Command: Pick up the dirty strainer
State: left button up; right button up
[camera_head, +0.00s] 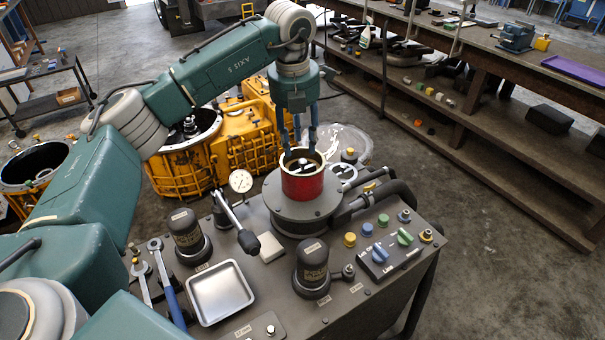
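My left gripper (299,149) points straight down over a red cylindrical container (302,186) on a round grey base. Its fingers are spread apart, with the tips at the container's rim. I cannot tell whether they touch it or reach inside. Dark and pale shapes (303,165) show inside the container, too small to identify. I cannot tell for certain which thing is the dirty strainer. My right gripper is not in view.
The grey bench top holds an empty metal tray (220,292), wrenches (167,280), two dark canisters (187,236), a dial gauge (241,181), a lever handle (248,242) and a button panel (390,251). Yellow housings (240,135) stand behind.

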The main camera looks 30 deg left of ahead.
aim_at(303, 161)
pick_arm(q)
jog(key=shift+f+p, duration=0.3)
jog(key=f+p, duration=0.2)
jog(key=f, duration=0.1)
jog(key=shift+w+d+f, duration=0.1)
jog(key=shift+d+f, duration=0.15)
jog(key=shift+d, duration=0.1)
jog(key=shift+w+f, duration=0.15)
jog(key=shift+f, duration=0.4)
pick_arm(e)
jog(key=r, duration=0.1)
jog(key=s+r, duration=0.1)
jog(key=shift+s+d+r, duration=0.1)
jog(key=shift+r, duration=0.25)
pick_arm(q)
grip_shut()
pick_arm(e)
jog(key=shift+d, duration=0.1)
